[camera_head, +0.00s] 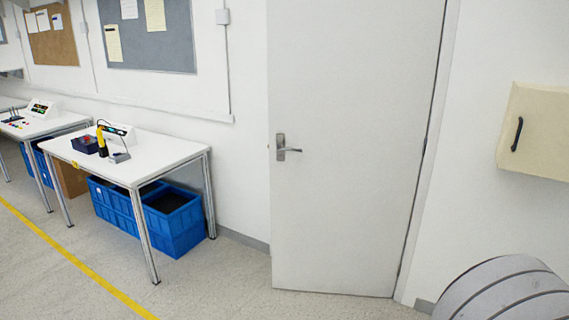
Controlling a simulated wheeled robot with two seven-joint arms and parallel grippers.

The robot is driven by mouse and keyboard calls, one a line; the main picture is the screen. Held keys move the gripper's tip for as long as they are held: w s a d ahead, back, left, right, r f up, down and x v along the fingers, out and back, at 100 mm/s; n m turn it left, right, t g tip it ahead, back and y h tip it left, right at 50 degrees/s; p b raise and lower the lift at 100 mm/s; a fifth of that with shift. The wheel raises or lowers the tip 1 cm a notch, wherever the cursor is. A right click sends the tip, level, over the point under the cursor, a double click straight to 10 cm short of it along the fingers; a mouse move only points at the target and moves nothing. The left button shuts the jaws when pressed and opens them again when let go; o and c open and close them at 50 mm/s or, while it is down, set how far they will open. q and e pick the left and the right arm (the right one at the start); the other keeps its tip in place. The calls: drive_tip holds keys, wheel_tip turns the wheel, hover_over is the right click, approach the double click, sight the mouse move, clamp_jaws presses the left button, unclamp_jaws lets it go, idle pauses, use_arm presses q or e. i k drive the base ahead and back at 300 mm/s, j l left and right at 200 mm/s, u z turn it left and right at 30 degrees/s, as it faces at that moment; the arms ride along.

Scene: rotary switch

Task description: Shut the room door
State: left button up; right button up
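The room door (350,150) is a tall, plain white panel in the middle of the head view. Its hinge side is on the right, along the pale frame (424,180). Its metal lever handle (286,147) is near the left edge. The door's lower left corner stands out in front of the wall line, so the door looks ajar, swung toward me. The opening behind it is hidden by the panel. Neither of my grippers is in view, and nothing is seen touching the door or handle.
A white table (135,155) with small items stands left of the door, with blue crates (172,220) under it. Another table (40,125) is farther left. A cream wall box (538,132) hangs at right. The floor (205,285) before the door is clear.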

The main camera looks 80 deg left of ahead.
sight(351, 83)
drive_tip(key=u, duration=2.6)
drive_tip(key=i+j, duration=0.15)
drive_tip(key=i, duration=0.45)
drive_tip(key=i+j, duration=0.1)
drive_tip(key=i, duration=0.45)
drive_tip(key=i+j, duration=0.15)
drive_tip(key=i, duration=0.45)
drive_tip(key=i+j+z, duration=0.1)
drive_tip(key=i, duration=0.5)
drive_tip(key=i+j, duration=0.2)
drive_tip(key=i, duration=0.35)
drive_tip(key=i+j, duration=0.2)
drive_tip(key=i, duration=0.4)
